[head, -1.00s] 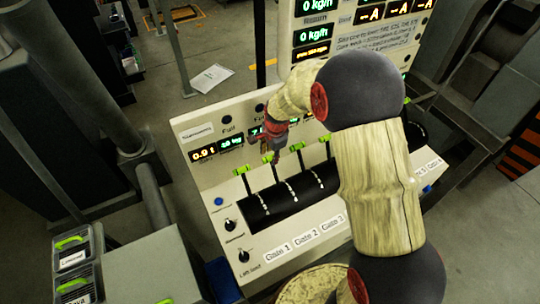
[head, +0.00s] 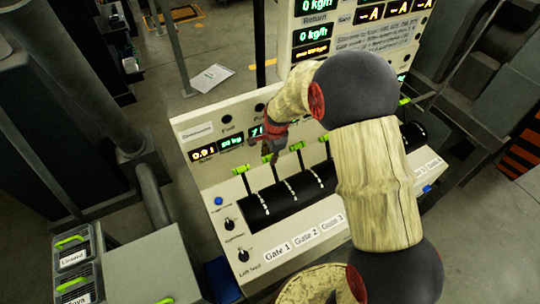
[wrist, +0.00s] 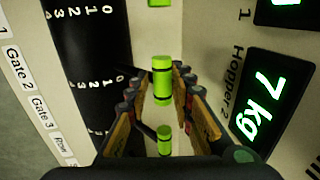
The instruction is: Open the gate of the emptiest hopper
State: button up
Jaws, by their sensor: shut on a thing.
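The control console (head: 195,170) has a row of black drums with slotted levers and green handles. My gripper (head: 272,155) is at the second handle from the left. In the wrist view, my gripper (wrist: 162,98) is shut on this green handle (wrist: 162,80), in line with the Gate 2 label (wrist: 14,65). The Hopper 2 display (wrist: 268,105) beside it reads 7 kg. The first gate's handle (head: 241,169) and third gate's handle (head: 297,146) stand free at similar slant. The other hopper readings are partly hidden by my arm.
The neighbouring third handle (wrist: 164,138) lies close to my fingers in the wrist view. A blue button (head: 218,201) and two black knobs (head: 230,225) sit on the console's left. Bins with green handles (head: 72,242) stand at the lower left.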

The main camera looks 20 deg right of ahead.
jog(key=shift+w+r, duration=0.25)
jog(key=shift+w, duration=0.05)
grip_shut()
jog(key=shift+s+r+b, duration=0.1)
jog(key=shift+s+b, duration=0.1)
jog(key=shift+b, duration=0.2)
jog(key=shift+s+t, duration=0.15)
jog(key=shift+t, duration=0.15)
